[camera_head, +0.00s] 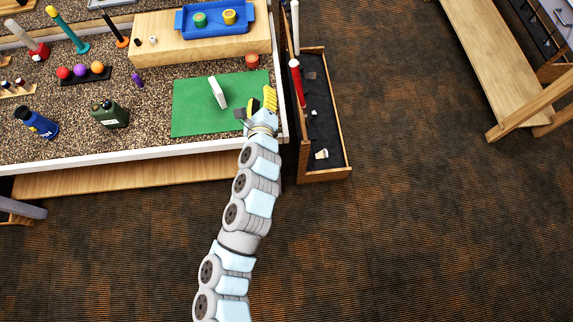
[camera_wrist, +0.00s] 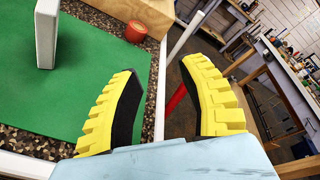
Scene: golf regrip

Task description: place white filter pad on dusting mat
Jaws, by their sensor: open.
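The white filter pad (camera_head: 217,92) stands on the green dusting mat (camera_head: 195,117), tilted a little in the head view. The pad also shows at the upper left of the wrist view (camera_wrist: 46,32), upright on the green mat (camera_wrist: 70,95). My gripper (camera_head: 260,103) is at the mat's right edge, to the right of the pad and apart from it. In the wrist view my gripper (camera_wrist: 165,85) has its two yellow fingers spread wide with nothing between them.
A red-brown cylinder (camera_head: 252,60) stands just beyond the mat's far right corner. A wooden bin (camera_head: 333,120) with red and white shafts is right of the bench. A green canister (camera_head: 110,115) and a blue bottle (camera_head: 38,123) stand left of the mat.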

